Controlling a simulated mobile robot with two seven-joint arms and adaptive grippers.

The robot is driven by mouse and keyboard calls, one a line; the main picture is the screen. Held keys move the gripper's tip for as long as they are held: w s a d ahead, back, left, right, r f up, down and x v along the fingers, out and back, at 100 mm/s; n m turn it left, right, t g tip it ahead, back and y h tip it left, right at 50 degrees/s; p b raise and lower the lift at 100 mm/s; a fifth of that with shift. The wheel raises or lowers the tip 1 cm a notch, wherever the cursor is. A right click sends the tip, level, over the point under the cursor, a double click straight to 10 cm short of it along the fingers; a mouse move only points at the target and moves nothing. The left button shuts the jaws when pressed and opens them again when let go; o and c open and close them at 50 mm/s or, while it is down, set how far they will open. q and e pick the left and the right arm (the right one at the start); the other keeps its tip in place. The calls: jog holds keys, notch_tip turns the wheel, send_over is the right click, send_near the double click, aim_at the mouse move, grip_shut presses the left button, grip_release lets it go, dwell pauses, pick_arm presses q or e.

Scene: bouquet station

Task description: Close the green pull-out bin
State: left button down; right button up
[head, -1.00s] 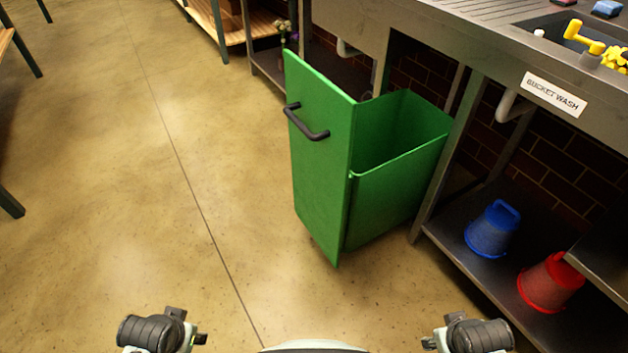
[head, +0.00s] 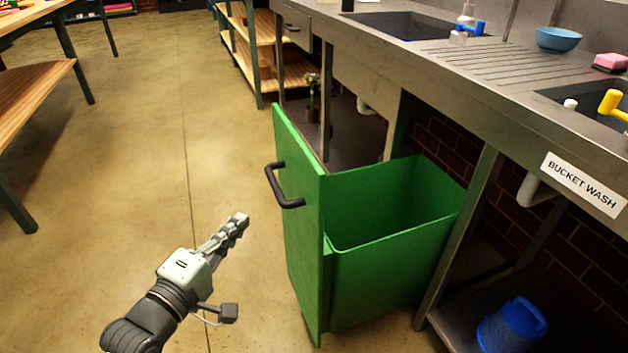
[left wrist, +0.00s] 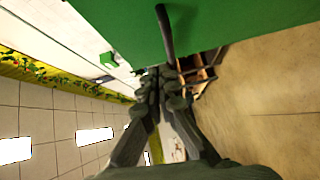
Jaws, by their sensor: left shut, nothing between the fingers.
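The green pull-out bin (head: 395,245) stands pulled out from under the steel counter in the head view. Its tall front panel (head: 300,225) faces left and carries a black bar handle (head: 284,186). My left gripper (head: 240,222) is shut and empty, to the left of the panel and a little below the handle, apart from both. In the left wrist view the shut fingers (left wrist: 160,78) show close to the dark handle (left wrist: 165,32), with the green panel (left wrist: 235,25) along the top. My right gripper is out of view.
The steel counter (head: 440,75) with sinks runs above the bin. A counter leg (head: 460,235) stands close by the bin's right side. A blue bucket (head: 512,325) sits on the low shelf at right. A wooden table (head: 35,95) is at left. The floor between is clear.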

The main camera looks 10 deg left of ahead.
pick_arm(q)
jog(key=r, duration=0.1)
send_near(295, 172)
jog(key=w+a, duration=0.2)
jog(key=w, duration=0.1)
jog(key=shift+w+d+f+n+t, duration=0.2)
jog(key=shift+w+d+n+t, duration=0.1)
jog(key=shift+w+d, duration=1)
jog(key=shift+d, duration=0.35)
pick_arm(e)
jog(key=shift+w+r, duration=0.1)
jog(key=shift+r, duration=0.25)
